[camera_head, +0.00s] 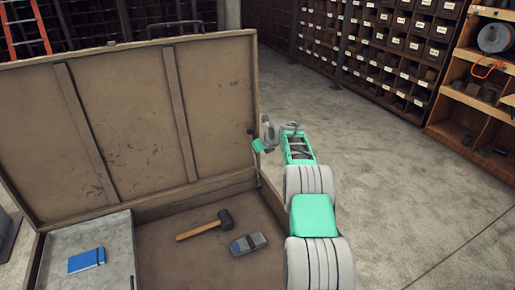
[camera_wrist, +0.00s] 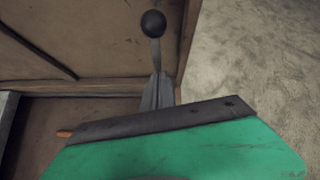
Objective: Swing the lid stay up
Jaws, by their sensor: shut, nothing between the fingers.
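The lid stay is a thin grey bar with a black ball knob (camera_wrist: 154,23) at its end, seen in the wrist view at the right edge of the open lid (camera_head: 120,120). Its bar runs down from the knob, and its lower part is hidden behind my gripper. My gripper (camera_wrist: 158,80) is shut and empty, its grey fingertips just below the knob in the picture; I cannot tell whether they touch the bar. In the head view my gripper (camera_head: 257,146) is beside the lid's right edge, near the small dark knob (camera_head: 250,131).
The wooden chest holds a mallet (camera_head: 205,226), a grey block-like tool (camera_head: 248,243) and a grey tray (camera_head: 112,244) with a blue notebook (camera_head: 86,260). Shelves of labelled bins (camera_head: 385,50) stand behind. The concrete floor (camera_head: 400,170) at right is clear.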

